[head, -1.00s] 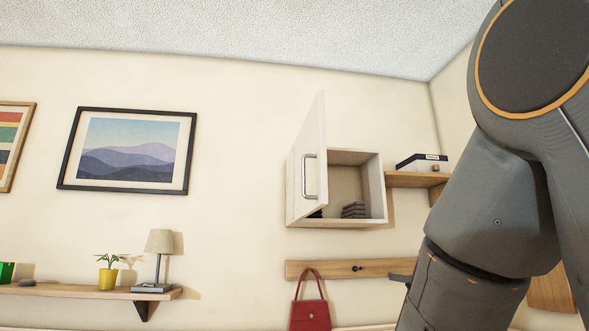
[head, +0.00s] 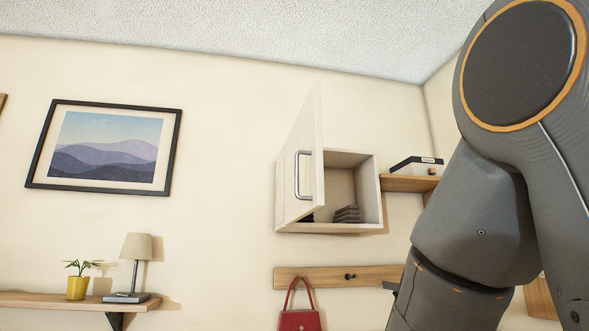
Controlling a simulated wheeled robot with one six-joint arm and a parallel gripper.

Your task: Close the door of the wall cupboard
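The wall cupboard (head: 368,190) is a small pale box fixed to the wall near the middle of the head view. Its door (head: 311,150) is hinged on the left side and stands wide open, swung out toward me. A grey metal bar handle (head: 298,175) is on the door. Inside, a small stack of dark folded items (head: 347,214) lies on the cupboard floor; the door hides the left part of the inside. My arm fills the right side of the view. My gripper's fingers are not visible.
A wooden shelf (head: 408,184) with a white and black box (head: 417,166) is right of the cupboard. Below is a wooden peg rail (head: 320,278) with a red handbag (head: 300,320). At lower left, a shelf (head: 45,300) holds a lamp (head: 136,248) and a plant (head: 77,286).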

